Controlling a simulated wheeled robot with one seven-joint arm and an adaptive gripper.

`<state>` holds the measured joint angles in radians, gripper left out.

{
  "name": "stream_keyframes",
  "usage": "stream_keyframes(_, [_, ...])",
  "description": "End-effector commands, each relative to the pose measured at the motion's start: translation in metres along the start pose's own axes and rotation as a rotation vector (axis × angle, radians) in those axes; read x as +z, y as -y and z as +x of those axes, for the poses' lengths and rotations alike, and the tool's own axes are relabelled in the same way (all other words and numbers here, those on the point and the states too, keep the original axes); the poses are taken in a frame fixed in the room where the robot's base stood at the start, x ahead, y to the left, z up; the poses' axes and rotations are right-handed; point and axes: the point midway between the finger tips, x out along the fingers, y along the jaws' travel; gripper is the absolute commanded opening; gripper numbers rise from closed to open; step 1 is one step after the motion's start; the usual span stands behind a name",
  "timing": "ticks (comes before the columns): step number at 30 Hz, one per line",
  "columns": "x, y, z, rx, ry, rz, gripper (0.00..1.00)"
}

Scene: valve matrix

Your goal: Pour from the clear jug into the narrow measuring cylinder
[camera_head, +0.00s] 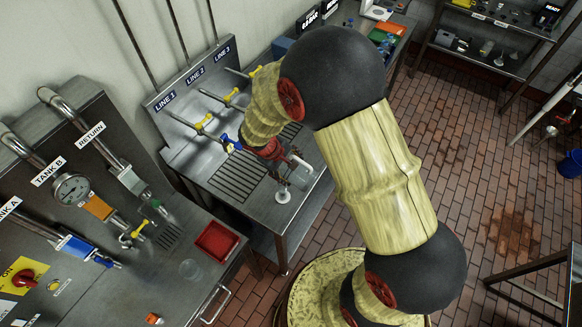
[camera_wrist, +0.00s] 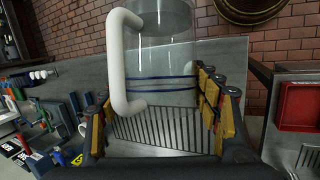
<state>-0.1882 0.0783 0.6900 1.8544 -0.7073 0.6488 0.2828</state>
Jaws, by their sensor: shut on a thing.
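My gripper (camera_head: 283,160) is over the steel drain bench, partly hidden by my arm in the head view. In the wrist view my gripper (camera_wrist: 155,95) has its yellow-padded fingers on both sides of the clear jug (camera_wrist: 160,55), shut on it. The jug has a white handle (camera_wrist: 122,60) on the left and blue bands around its see-through body. In the head view the jug (camera_head: 300,178) is small and faint beside the gripper. A small white round base with a thin upright part (camera_head: 283,196), perhaps the measuring cylinder, stands on the bench just below it. The contents are unclear.
The steel bench (camera_head: 240,205) has a slotted drain and valves with coloured handles at its back. A red tray (camera_head: 216,240) and a faint clear round vessel (camera_head: 190,268) are on the left bench. A gap separates the benches.

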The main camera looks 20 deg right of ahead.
Motion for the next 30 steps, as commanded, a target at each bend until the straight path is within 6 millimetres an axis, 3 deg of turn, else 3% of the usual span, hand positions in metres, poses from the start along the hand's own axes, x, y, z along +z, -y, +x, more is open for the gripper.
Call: stream_keyframes(30, [-0.0039,-0.0012,-0.0046,0.014,0.087,-0.033,0.28])
